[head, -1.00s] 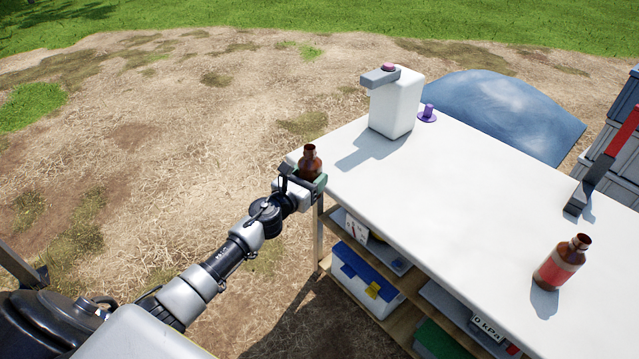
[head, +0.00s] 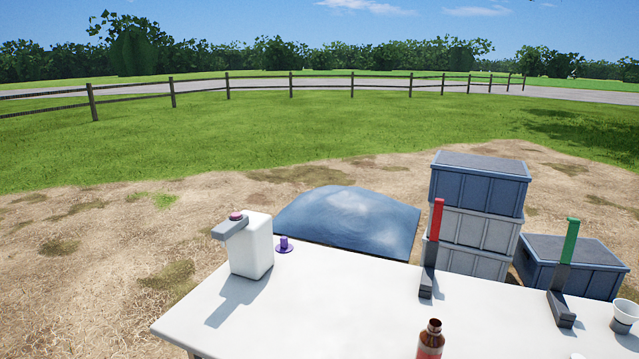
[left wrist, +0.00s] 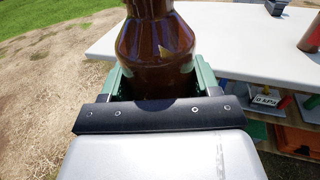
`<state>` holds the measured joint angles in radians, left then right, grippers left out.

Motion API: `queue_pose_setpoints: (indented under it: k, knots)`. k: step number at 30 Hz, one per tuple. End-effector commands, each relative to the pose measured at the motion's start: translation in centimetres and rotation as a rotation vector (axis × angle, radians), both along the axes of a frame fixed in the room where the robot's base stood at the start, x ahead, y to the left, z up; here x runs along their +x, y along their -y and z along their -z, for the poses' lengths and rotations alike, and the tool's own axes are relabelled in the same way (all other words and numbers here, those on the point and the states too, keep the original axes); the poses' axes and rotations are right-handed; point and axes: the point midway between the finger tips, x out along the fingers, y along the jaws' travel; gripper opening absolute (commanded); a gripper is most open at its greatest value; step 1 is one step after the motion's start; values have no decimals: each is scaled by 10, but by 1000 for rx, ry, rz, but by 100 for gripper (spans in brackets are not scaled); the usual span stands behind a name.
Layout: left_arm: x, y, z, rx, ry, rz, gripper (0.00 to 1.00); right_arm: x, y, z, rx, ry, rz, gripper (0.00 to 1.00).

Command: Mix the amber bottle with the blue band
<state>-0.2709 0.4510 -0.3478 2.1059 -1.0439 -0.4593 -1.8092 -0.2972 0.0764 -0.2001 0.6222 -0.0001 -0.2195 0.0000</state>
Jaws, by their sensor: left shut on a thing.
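In the left wrist view an amber bottle (left wrist: 157,45) stands upright between the green fingers of my left gripper (left wrist: 160,80), which is shut on it. Its lower part is hidden by the gripper, and I see no band on the part that shows. The held bottle and my left gripper are out of the head view now. Another amber bottle (head: 431,343), with a red band, stands on the white table (head: 330,310) at the bottom of the head view. My right gripper is in neither view.
A white jug (head: 253,248) and a purple piece (head: 284,244) stand on the table's left part. A red-handled item (head: 436,225), a green-handled item (head: 569,245) and a white cup (head: 626,312) stand to the right. Crates (head: 478,190) and a blue mound (head: 350,222) lie beyond.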

Motion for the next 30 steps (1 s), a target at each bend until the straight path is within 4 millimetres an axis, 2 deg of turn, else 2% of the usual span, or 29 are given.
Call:
queue_pose_setpoints:
  k: [1, 3, 6, 9, 11, 23, 30]
  knots:
    - [-17, 6, -15, -6, -1, -11, 23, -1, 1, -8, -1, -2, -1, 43]
    - [-36, 11, -27, -5, 0, -28, 23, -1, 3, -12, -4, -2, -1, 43]
    - [-53, 15, -40, -2, 2, -50, 23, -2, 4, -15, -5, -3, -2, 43]
    - [-59, 16, -48, 1, 4, -61, 23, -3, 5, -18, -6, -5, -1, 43]
    - [-56, 16, -51, 2, 5, -64, 23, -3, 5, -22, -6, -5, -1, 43]
    - [-8, 16, -51, 2, 6, -63, 23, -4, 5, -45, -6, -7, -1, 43]
    - [15, 16, -49, 1, 6, -63, 23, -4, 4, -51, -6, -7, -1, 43]
